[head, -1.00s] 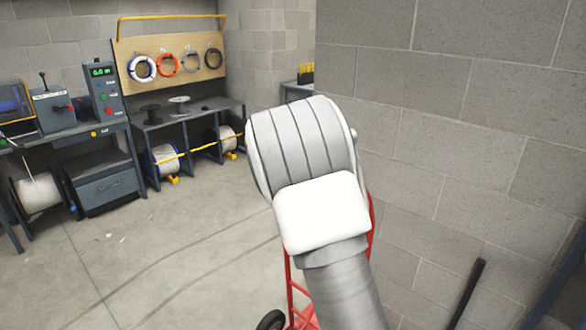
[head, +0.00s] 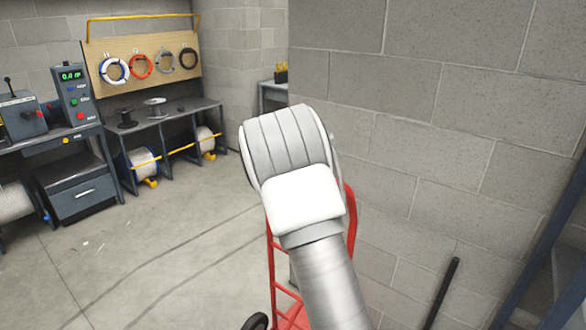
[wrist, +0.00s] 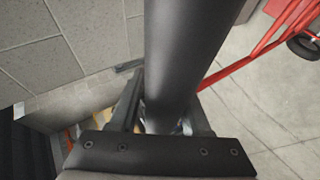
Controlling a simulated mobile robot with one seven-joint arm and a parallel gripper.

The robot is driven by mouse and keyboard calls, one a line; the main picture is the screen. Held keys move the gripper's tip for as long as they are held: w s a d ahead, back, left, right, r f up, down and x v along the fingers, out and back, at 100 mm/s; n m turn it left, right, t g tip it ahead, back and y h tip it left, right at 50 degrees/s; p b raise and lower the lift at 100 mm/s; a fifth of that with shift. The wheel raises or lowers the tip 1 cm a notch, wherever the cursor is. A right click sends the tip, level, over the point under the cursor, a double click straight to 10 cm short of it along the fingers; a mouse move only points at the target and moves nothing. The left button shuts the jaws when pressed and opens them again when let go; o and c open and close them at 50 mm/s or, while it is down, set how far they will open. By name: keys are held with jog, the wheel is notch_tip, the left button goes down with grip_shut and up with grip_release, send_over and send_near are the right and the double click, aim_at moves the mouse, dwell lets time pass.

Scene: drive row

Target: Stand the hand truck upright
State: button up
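The red hand truck (head: 352,212) stands behind my arm in the head view, close to the block wall. My arm hides much of its frame; a black wheel (head: 256,322) shows at the bottom edge. Its exact lean cannot be told. In the wrist view its red bars (wrist: 268,42) run to the upper right, with a wheel at the edge. A thick dark tube (wrist: 185,35), apparently its grip, passes between the fingers of my gripper (wrist: 166,105). The fingers look closed against its two sides. The head view hides my gripper behind the arm.
The block wall (head: 430,140) stands close on the right. A dark bar (head: 443,290) and a blue-grey frame (head: 540,255) are at lower right. Workbenches (head: 178,118) with cable reels stand at the back left. The concrete floor (head: 150,250) at left is open.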

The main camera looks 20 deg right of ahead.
jog(key=o, duration=0.4)
jog(key=shift+w+d+r, duration=0.1)
jog(key=shift+d+r, duration=0.05)
jog(key=shift+d, duration=0.3)
jog(key=shift+w+d+r, duration=0.1)
jog(key=shift+d, duration=0.35)
jog(key=shift+s+a+f, duration=0.1)
jog(key=shift+a, duration=0.05)
jog(key=shift+a+f, duration=0.1)
jog(key=shift+a, duration=0.15)
jog(key=b+v, duration=0.2)
jog(key=v, duration=1.5)
jog(key=shift+s+a, duration=0.1)
